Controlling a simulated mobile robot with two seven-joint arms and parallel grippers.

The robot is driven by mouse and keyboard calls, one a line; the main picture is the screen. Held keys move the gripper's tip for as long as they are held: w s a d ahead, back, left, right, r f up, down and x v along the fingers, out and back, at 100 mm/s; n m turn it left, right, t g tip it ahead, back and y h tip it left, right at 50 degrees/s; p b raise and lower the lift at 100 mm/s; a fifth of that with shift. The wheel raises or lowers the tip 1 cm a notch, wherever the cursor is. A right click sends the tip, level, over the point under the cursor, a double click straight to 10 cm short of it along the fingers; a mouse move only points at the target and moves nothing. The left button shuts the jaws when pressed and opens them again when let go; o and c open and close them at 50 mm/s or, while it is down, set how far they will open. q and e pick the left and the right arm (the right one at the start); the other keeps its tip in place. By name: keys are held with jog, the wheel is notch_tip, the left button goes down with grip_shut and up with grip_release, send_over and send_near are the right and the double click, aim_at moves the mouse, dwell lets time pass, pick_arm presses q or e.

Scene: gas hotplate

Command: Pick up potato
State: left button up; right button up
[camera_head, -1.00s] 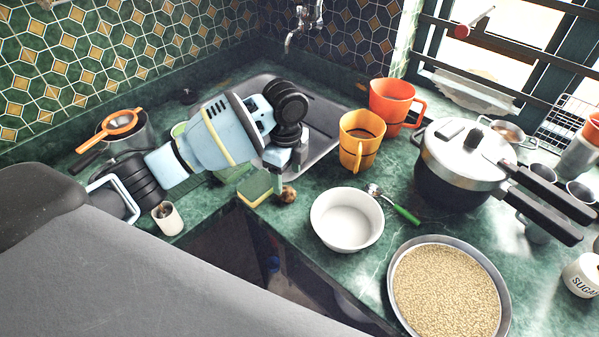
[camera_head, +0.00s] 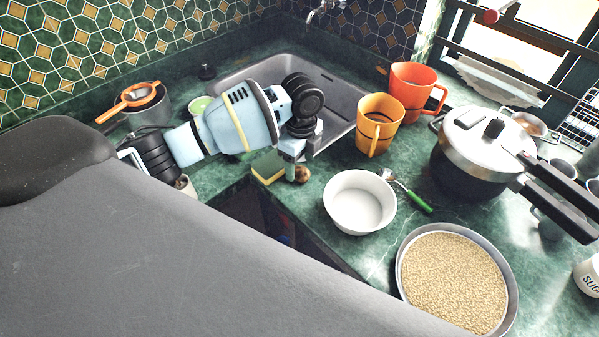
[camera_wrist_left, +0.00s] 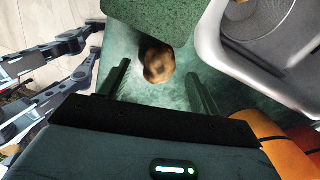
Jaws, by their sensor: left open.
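The potato (camera_head: 302,174) is a small brown lump on the green counter, next to the sponge (camera_head: 268,168) and just below the sink's front corner. In the left wrist view the potato (camera_wrist_left: 159,63) lies beyond the fingertips, roughly centred between them, touching or very near the green sponge face (camera_wrist_left: 150,18). My left gripper (camera_head: 292,165) hangs over the counter beside the potato, its fingers partly hidden in the head view. In the wrist view its two dark fingers (camera_wrist_left: 160,85) are spread with nothing between them. My right gripper is not in view.
The steel sink (camera_head: 340,92) lies behind the left arm. A white bowl (camera_head: 360,203), yellow mug (camera_head: 379,125), orange mug (camera_head: 413,92) and green-handled tool (camera_head: 411,194) stand to the right. A pressure cooker (camera_head: 480,150) and a grain tray (camera_head: 455,283) are farther right.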

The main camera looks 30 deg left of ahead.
pick_arm(q)
jog(key=shift+s+f, duration=0.1)
jog(key=shift+f, duration=1.25)
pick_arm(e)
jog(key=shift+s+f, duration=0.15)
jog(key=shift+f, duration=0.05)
pick_arm(q)
jog(key=shift+c, duration=0.2)
jog(key=c, duration=1)
jog(key=shift+r, duration=0.15)
